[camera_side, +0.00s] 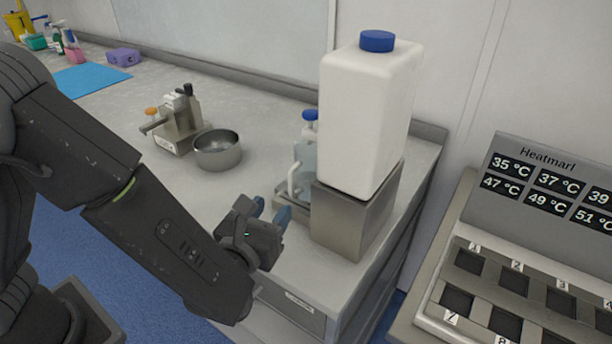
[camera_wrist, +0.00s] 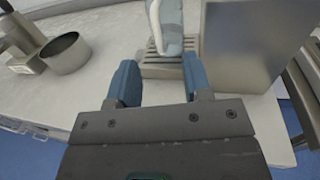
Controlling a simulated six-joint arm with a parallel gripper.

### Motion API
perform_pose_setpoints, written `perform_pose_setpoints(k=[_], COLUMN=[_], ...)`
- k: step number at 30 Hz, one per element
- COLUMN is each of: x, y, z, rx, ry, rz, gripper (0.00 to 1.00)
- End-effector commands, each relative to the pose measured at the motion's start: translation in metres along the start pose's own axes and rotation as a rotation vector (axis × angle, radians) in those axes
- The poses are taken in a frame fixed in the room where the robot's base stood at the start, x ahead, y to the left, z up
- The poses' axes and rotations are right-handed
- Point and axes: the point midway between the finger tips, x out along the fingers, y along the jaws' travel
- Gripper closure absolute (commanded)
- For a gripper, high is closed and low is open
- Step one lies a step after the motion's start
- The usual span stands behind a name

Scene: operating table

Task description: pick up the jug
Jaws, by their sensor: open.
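The jug (camera_side: 304,157) is a pale blue-grey vessel with a white handle and a blue top. It stands on a slotted tray (camera_side: 285,207) and is partly hidden by the white canister in the side view. Its lower part and white handle show at the top of the wrist view (camera_wrist: 171,38). My gripper (camera_side: 270,211) is at the front of the bench, just short of the tray. Its blue fingers (camera_wrist: 158,72) are apart with nothing between them, and the jug stands beyond them, not touched.
A large white canister (camera_side: 365,115) with a blue cap rests on a metal block (camera_side: 340,220), close on the jug's right. A metal bowl (camera_side: 218,152) and a small device (camera_side: 178,125) stand to the left. The bench between bowl and tray is clear. A heater unit (camera_side: 540,200) is at right.

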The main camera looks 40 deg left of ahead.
Motion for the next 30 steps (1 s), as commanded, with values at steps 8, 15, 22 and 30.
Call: perform_pose_setpoints(k=[8,15,22,30], x=[0.033,0.059,0.085,0.086], y=[0.001,0.004,0.004,0.003], z=[0.000,0.003,0.004,0.004], rx=[-0.001,-0.002,-0.001,-0.001], ry=[0.001,0.001,0.001,0.002], rz=[0.002,0.006,0.003,0.002], gripper=[0.55,0.55,0.55,0.57])
